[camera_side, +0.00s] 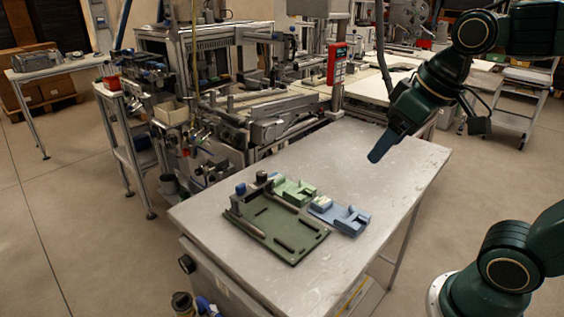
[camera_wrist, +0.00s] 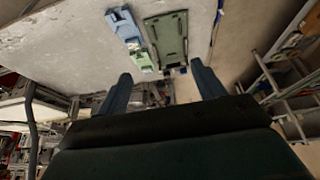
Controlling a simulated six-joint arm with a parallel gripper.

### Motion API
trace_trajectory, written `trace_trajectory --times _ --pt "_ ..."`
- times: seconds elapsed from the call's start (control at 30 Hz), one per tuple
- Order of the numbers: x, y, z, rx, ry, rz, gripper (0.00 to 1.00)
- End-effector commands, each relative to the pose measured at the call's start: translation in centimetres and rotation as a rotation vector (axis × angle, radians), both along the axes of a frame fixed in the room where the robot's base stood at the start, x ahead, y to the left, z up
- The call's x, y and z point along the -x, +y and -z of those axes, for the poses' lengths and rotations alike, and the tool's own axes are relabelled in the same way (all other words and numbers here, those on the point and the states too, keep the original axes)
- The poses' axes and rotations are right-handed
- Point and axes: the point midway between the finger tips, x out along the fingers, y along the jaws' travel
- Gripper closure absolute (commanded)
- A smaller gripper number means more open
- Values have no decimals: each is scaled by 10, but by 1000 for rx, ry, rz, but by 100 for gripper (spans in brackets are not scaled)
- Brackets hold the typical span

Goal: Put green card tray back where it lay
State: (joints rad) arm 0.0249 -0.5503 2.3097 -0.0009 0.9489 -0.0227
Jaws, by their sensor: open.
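The green card tray (camera_side: 293,190) is light green and sits on the metal table, at the back edge of a dark green board and beside a blue tray. It also shows in the wrist view (camera_wrist: 143,61), at the end of the blue tray. My gripper (camera_side: 376,157) is raised above the table, to the right of the trays and well apart from them. In the wrist view its two blue fingers (camera_wrist: 160,80) are spread wide with nothing between them.
The blue tray (camera_side: 349,219) lies right of the green one. The dark green board (camera_side: 285,236) carries a rail, slots and upright dark knobs. The metal table (camera_side: 380,180) is clear at the back and right. Machinery and a red handheld device (camera_side: 336,64) stand behind it.

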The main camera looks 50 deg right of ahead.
Motion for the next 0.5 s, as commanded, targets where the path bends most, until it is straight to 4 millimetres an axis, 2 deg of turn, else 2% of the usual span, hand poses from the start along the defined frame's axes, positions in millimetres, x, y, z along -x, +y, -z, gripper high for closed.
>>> trace_trajectory --times 0.03,0.2,0.5 --pt "12 2 5 -1 -15 -2 32" --pt "38 4 22 -6 -44 -3 32" --pt "51 6 32 -9 -59 -4 32"
